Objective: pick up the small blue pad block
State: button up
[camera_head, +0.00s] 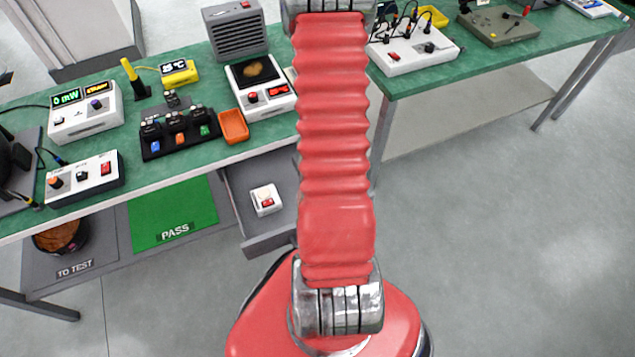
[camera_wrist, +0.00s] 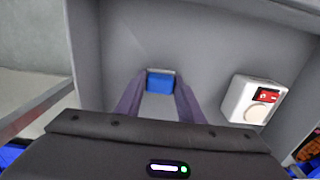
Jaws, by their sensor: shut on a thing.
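The small blue pad block (camera_wrist: 159,83) shows in the wrist view between the two fingertips of my gripper (camera_wrist: 160,90), with a thin pale strip along its far edge. My gripper is shut on the block. Grey drawer surfaces lie behind it; I cannot tell whether the block touches them. In the head view my red arm hides the block and my gripper.
The open grey drawer (camera_head: 268,243) hangs below the green bench (camera_head: 185,171). A white box with a red switch (camera_head: 266,199) lies in it, and shows right of my gripper in the wrist view (camera_wrist: 253,101). An orange tray (camera_head: 233,126) sits above.

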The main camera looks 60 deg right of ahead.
jog(key=shift+r, duration=0.15)
jog(key=shift+r, duration=4.85)
jog(key=o, duration=0.4)
jog(key=c, duration=0.3)
jog(key=shift+w+a+r, duration=0.1)
jog(key=shift+w+a, duration=0.05)
jog(key=shift+w, duration=0.35)
jog(key=shift+c, duration=0.2)
jog(key=w+a+r+n, duration=0.1)
jog(key=w+a, duration=0.1)
jog(key=w, duration=0.3)
jog(key=w+a+r+n, duration=0.1)
jog(key=w+a+r, duration=0.1)
jog(key=w, duration=0.3)
jog(key=w+a+r+n, duration=0.2)
jog(key=w+a+r, duration=0.2)
jog(key=w+a, duration=0.5)
jog(key=w+a+r+n, duration=0.2)
jog(key=w+a+r, duration=0.2)
jog(key=w+a, duration=0.5)
jog(key=a, duration=0.8)
jog(key=shift+w+a+r, duration=0.3)
